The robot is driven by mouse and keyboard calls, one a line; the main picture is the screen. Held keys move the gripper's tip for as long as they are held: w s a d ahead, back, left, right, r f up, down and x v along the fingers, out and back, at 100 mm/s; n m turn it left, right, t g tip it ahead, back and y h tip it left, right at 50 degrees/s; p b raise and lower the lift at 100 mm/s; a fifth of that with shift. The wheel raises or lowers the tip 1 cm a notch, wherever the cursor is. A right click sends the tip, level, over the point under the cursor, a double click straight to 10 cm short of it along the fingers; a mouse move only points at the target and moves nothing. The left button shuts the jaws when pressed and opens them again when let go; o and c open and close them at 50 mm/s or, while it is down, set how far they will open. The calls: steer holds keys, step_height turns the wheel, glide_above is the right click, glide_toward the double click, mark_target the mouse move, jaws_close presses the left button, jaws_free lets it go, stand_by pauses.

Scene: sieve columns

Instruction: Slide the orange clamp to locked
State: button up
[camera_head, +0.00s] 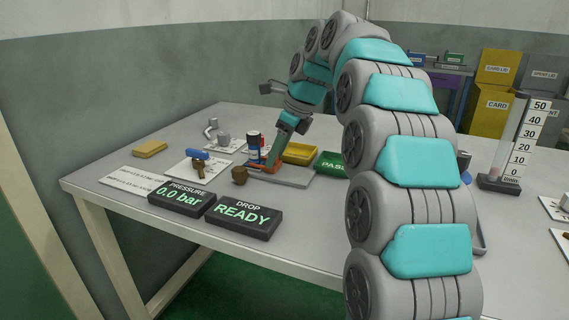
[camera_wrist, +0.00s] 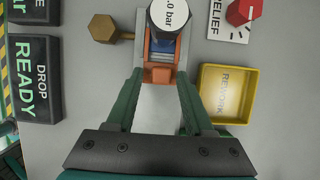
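The orange clamp (camera_head: 261,168) sits low on a grey plate (camera_head: 294,181) on the table. In the wrist view the clamp (camera_wrist: 161,70) lies at the foot of a dark column topped by a round white gauge (camera_wrist: 170,14) reading about "0 bar", partly cut off. My gripper (camera_wrist: 160,75) points down at the clamp, with one finger on each side of its near end. The fingers are apart, and a pale strip shows between them. Whether the fingertips touch the clamp I cannot tell. In the head view my gripper (camera_head: 274,158) hides part of the clamp.
A yellow REWORK tray (camera_wrist: 225,92) stands right of my gripper, with a red RELIEF knob (camera_wrist: 240,12) beyond it. A brass hexagonal piece (camera_wrist: 104,28) lies left of the column. The PRESSURE display (camera_head: 182,197) reads 0.0 bar; the DROP display (camera_head: 243,216) reads READY.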

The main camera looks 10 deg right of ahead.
mark_target(277, 164)
steer(key=shift+w+r, duration=0.1)
steer(key=shift+r, duration=2.95)
